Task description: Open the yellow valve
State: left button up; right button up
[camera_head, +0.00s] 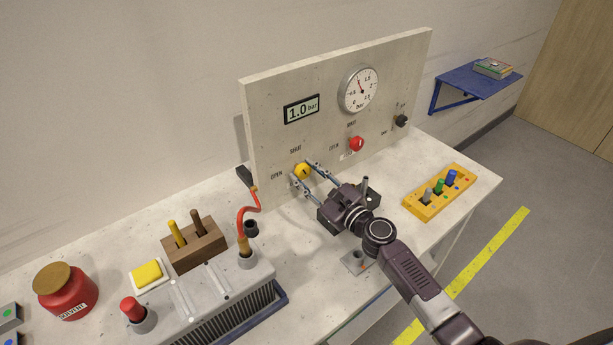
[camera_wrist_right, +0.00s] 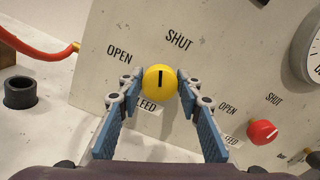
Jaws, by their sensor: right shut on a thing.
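The yellow valve (camera_head: 303,171) is a round knob low on the left of the upright panel. It also shows in the wrist view (camera_wrist_right: 160,83), where a black mark on its face stands upright in the picture, between the OPEN and SHUT labels and nearer SHUT. My right gripper (camera_head: 301,170) reaches the panel from the front right. Its fingertips, also in the wrist view (camera_wrist_right: 161,79), are shut on opposite sides of the yellow knob. The label under the knob is partly hidden. My left gripper is not in view.
A red knob (camera_head: 356,144) and a black knob (camera_head: 401,121) sit further right on the panel (camera_head: 262,105). Above are a gauge (camera_head: 361,90) and a 1.0 bar display (camera_head: 301,109). A red hose (camera_head: 243,215) is left of the yellow valve. A yellow block (camera_head: 418,208) stands right.

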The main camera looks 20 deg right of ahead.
jog(key=n, duration=0.2)
jog(key=n+b, duration=0.1)
jog(key=shift+f+n, duration=0.2)
jog(key=shift+n, duration=0.2)
jog(key=n+b, duration=0.2)
jog(key=n, duration=0.1)
jog(key=shift+a+n, duration=0.1)
jog(key=shift+n, duration=0.2)
jog(key=n+b, duration=0.1)
jog(key=n, duration=0.4)
jog(key=shift+s+f+b, duration=0.1)
jog(key=shift+b, duration=0.25)
jog(key=shift+n, duration=0.4)
jog(key=o, duration=1.2)
jog(key=shift+c, duration=0.2)
jog(key=v, duration=1.2)
